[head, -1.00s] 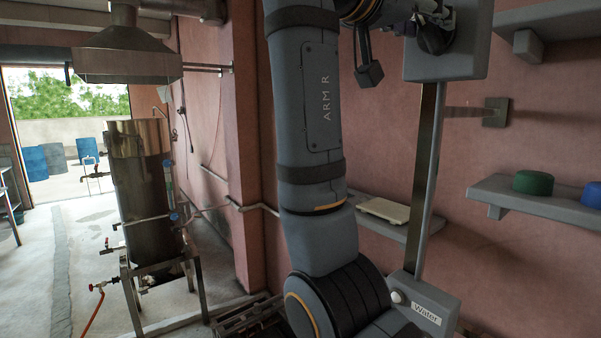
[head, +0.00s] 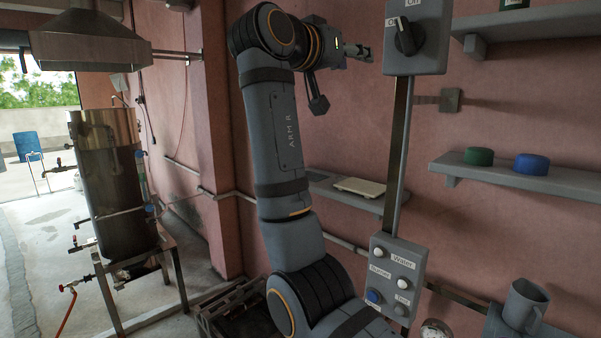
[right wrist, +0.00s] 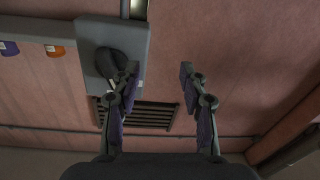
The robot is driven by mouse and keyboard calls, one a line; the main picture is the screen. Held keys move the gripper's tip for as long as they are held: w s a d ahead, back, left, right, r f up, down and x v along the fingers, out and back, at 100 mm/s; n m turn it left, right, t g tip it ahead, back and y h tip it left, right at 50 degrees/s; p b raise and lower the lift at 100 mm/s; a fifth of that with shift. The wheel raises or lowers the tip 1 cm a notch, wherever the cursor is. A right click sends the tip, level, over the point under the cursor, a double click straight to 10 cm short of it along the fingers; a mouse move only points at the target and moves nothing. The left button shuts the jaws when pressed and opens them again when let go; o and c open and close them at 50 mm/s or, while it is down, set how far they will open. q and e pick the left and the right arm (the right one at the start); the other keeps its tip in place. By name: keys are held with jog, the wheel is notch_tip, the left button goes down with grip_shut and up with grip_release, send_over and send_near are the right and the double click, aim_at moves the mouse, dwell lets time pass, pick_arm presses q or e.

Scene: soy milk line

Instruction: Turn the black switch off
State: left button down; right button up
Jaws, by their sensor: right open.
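The black switch (head: 405,38) is a rotary knob on a grey box (head: 418,62) near the top of the head view. The knob is tilted a little from upright, with a label partly cut off above it. My right gripper (head: 360,50) is just left of the box in the head view. In the right wrist view the right gripper (right wrist: 159,72) is open and empty. There its left finger overlaps the edge of the black switch (right wrist: 106,64); I cannot tell whether they touch. My left gripper is not in view.
A lower grey panel (head: 402,262) with labelled buttons hangs below on the same post. Shelves stand at right, one holding a green lid (head: 479,156) and a blue lid (head: 532,164). A metal boiler (head: 108,180) stands at left. A grey mug (head: 523,306) is at lower right.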

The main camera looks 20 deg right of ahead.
jog(key=w+a+f+n+t+y+b, duration=0.1)
jog(key=w+f+n+y, duration=0.1)
jog(key=w+f, duration=0.7)
jog(key=w+a+f+n+t+y+b, duration=0.1)
jog(key=w+f+n, duration=0.4)
jog(key=f, duration=1.1)
jog(key=w+t+b, duration=0.1)
jog(key=w, duration=0.2)
jog(key=shift+w+a+f+n+y, duration=0.3)
jog(key=shift+w+a+f+y, duration=0.05)
jog(key=shift+a+f+y, duration=0.05)
